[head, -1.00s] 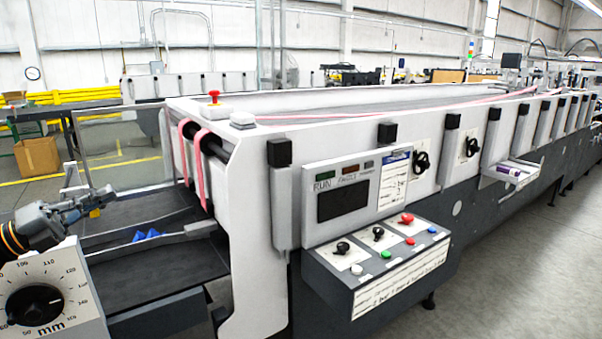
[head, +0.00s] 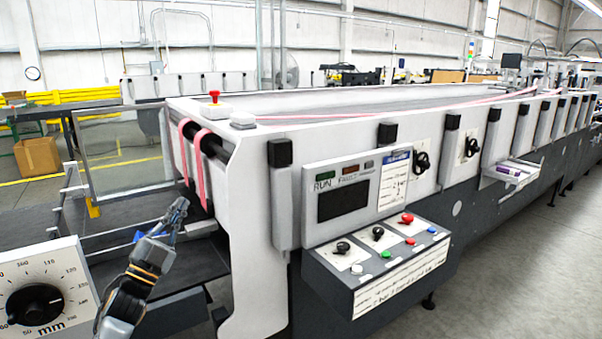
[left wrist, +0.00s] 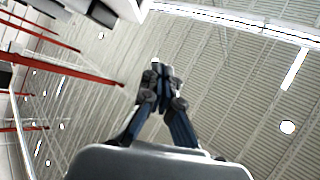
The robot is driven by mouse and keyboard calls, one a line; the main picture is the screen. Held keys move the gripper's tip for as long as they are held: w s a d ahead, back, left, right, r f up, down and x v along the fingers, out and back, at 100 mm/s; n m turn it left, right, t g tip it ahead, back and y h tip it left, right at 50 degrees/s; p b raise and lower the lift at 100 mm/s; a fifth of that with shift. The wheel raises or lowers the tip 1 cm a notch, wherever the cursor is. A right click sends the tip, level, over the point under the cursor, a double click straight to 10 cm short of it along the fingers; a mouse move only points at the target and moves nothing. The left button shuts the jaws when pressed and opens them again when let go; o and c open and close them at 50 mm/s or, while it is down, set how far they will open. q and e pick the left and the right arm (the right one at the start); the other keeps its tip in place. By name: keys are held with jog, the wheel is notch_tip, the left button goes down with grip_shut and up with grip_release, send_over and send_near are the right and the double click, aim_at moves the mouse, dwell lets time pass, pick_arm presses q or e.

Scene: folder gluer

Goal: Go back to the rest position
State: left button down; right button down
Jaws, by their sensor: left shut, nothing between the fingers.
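My left gripper (head: 177,212) is in the head view, left of the white machine end and above the dark feed bed. It is shut and empty, with its fingers pointing up and to the right. In the left wrist view the closed fingers (left wrist: 161,75) point at the ceiling, with nothing between them. My right gripper is not in view.
The folder gluer (head: 250,200) fills the middle, with a control panel (head: 378,265) on its front. A dial box (head: 40,295) stands at the lower left. A blue piece (head: 140,235) lies partly hidden behind my left gripper. Open floor (head: 530,260) is at right.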

pick_arm(q)
jog(key=w+a+f+n+g+y, duration=0.2)
jog(key=w+a+f+n+y, duration=0.15)
jog(key=f+n+y, duration=0.3)
jog(key=w+a+f+n+g+y, duration=0.2)
jog(key=a+f+n+g+y, duration=0.1)
jog(key=a+f+n+y, duration=0.25)
jog(key=s+d+f+g, duration=0.2)
jog(key=s+f, duration=0.3)
jog(key=f, duration=0.8)
jog(key=s+d+f+n+g+h, duration=0.1)
jog(key=s+f+g, duration=0.3)
jog(key=f, duration=0.9)
jog(key=s+d+f+g, duration=0.1)
jog(key=s+d+f, duration=0.1)
jog(key=s+f, duration=0.8)
jog(key=s+d+f+g, duration=0.3)
jog(key=s+f+g, duration=0.2)
jog(key=s+f, duration=1.7)
jog(key=s+d+f+g, duration=0.1)
jog(key=s+f, duration=0.2)
jog(key=s, duration=0.6)
jog(key=s+d+f+g, duration=0.2)
jog(key=s+f, duration=0.1)
jog(key=s, duration=0.6)
jog(key=s+d+f+g+h, duration=0.1)
jog(key=s+f+g, duration=0.1)
jog(key=s, duration=0.7)
jog(key=shift+d+f, duration=0.3)
jog(key=shift+f, duration=0.1)
